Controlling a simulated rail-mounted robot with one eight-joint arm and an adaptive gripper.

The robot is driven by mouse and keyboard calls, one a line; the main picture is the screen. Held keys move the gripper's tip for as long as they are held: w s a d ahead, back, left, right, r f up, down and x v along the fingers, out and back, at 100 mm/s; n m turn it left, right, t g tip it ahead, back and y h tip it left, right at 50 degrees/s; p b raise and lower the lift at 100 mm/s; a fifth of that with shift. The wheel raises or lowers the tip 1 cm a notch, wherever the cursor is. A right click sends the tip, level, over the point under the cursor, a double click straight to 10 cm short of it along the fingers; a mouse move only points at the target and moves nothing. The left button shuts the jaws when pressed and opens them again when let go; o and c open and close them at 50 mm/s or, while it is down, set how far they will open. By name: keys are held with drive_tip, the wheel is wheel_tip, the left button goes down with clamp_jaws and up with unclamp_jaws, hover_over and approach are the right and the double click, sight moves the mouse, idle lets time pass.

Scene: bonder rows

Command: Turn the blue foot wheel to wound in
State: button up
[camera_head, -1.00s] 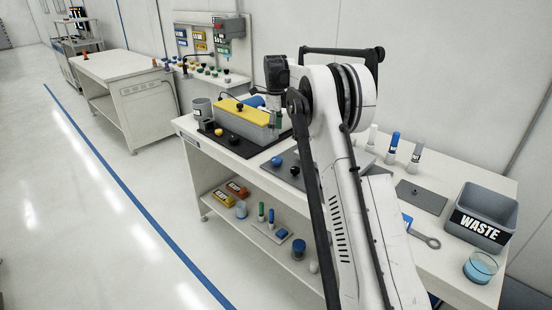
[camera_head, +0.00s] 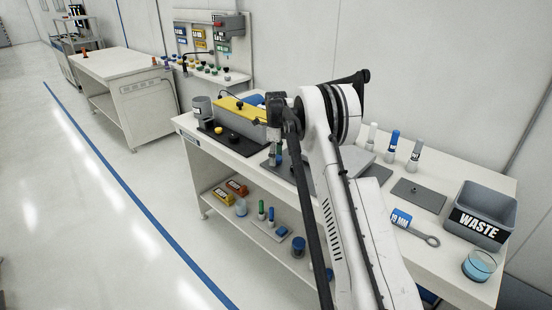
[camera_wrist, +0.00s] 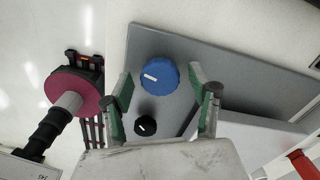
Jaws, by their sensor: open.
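The blue foot wheel (camera_wrist: 160,76) is a round ribbed knob with a short white mark on its left side. It sits on a grey plate (camera_wrist: 225,62) in the wrist view. A smaller black knob (camera_wrist: 145,126) sits below it on the plate. My gripper (camera_wrist: 160,72) is open, with one green-padded finger on each side of the blue wheel; I cannot tell whether they touch it. In the head view my gripper (camera_head: 276,159) points down at the grey plate, and largely hides the wheel.
A yellow-topped block (camera_head: 240,110) with knobs stands left of my gripper on the bench. White, blue and grey capped bottles (camera_head: 392,146) stand to the right.

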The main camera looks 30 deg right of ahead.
drive_tip(key=shift+f, duration=0.45)
drive_tip(key=c, duration=1.1)
drive_tip(key=shift+c, duration=0.2)
drive_tip(key=shift+n, duration=0.3)
